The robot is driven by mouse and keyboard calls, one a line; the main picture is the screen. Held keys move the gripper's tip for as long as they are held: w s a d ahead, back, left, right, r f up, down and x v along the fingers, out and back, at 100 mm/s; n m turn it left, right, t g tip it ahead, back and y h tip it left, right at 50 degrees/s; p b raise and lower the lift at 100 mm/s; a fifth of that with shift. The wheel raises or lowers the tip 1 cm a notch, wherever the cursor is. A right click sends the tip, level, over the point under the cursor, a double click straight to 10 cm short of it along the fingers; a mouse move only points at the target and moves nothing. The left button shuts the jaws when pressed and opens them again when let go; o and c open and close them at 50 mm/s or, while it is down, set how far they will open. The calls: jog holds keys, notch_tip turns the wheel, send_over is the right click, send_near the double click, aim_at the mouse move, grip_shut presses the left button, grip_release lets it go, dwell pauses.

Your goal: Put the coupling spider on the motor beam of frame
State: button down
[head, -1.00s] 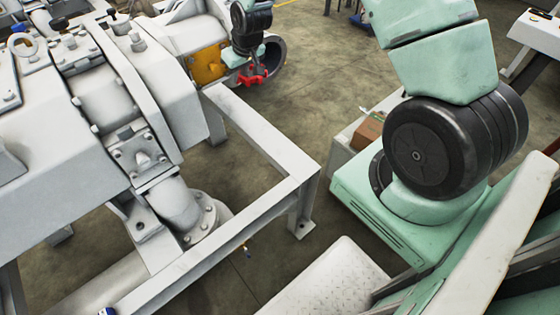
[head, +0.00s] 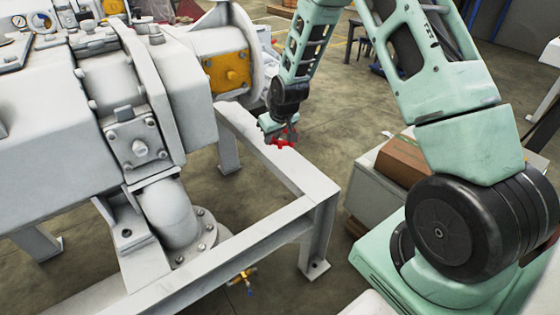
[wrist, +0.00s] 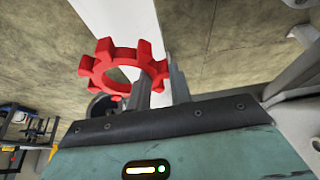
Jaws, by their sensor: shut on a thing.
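The coupling spider is a red toothed ring (wrist: 124,68), held at the fingertips of my gripper (wrist: 160,85) in the wrist view. In the head view the spider (head: 281,142) shows as a small red shape below my gripper (head: 287,132), partly hidden by it. My gripper is shut on it, over or close to the right-hand beam of the light grey frame (head: 270,155). That beam also runs behind the spider in the wrist view (wrist: 115,18). I cannot tell whether the spider touches the beam.
The grey vacuum machine (head: 50,150) with a yellow plate (head: 228,72) fills the left. A brown cardboard box (head: 405,158) sits on a light cabinet at the right. A small brass valve (head: 243,276) shows below the front beam. Open floor lies beyond the frame.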

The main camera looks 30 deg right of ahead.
aim_at(271, 158)
jog(key=shift+f+b, duration=0.75)
jog(key=shift+f, duration=2.35)
jog(key=shift+f, duration=0.1)
jog(key=shift+f, duration=0.15)
jog(key=c, duration=1.3)
grip_release()
jog(key=shift+o, duration=0.2)
